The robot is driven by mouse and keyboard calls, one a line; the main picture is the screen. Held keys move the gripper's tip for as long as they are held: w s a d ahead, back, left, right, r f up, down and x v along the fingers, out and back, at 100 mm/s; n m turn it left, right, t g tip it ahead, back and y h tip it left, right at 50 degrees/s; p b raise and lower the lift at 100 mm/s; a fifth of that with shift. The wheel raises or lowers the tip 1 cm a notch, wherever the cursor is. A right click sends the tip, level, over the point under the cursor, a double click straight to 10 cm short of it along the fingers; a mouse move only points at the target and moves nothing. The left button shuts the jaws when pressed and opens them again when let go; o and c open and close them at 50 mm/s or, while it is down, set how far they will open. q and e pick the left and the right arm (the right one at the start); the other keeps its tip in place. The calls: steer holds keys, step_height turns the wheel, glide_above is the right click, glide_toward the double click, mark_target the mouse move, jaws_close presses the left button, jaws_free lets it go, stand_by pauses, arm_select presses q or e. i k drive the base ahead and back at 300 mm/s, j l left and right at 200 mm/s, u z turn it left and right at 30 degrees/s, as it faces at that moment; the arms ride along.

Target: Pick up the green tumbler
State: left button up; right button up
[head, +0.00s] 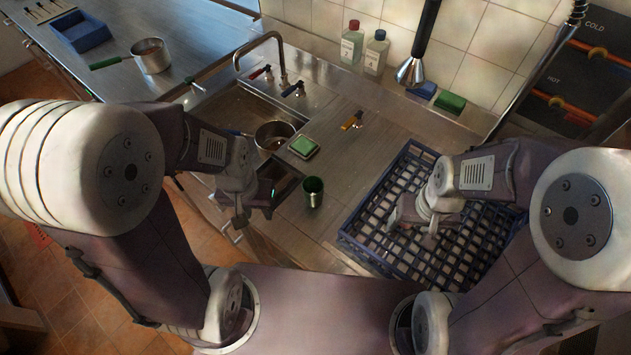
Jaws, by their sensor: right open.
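The green tumbler (313,192) stands upright on the steel counter, between the sink and the blue crate. My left gripper (241,216) hangs at the counter's front edge, left of the tumbler and apart from it. Its fingers are dark and small in this view, so whether they are open cannot be made out. My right gripper (412,228) is open over the blue crate, to the right of the tumbler and well apart from it. Nothing shows between its fingers.
A blue lattice crate (372,204) lies right of the tumbler. A green sponge or scrubber (303,146) lies behind it. A pot (274,135) sits at the sink (232,108), below a curved faucet (262,36). A spray head (411,72) hangs above. Two bottles (352,43) stand at the wall.

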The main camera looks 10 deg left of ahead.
mark_target(313, 187)
steer(key=k+j, duration=0.1)
steer(key=j, duration=0.35)
steer(key=k+j, duration=0.15)
steer(key=j, duration=0.25)
steer(key=k+j, duration=0.1)
steer(key=j, duration=0.35)
steer(key=k+j, duration=0.15)
steer(key=j, duration=0.3)
steer(key=k+j, duration=0.1)
steer(key=j, duration=0.35)
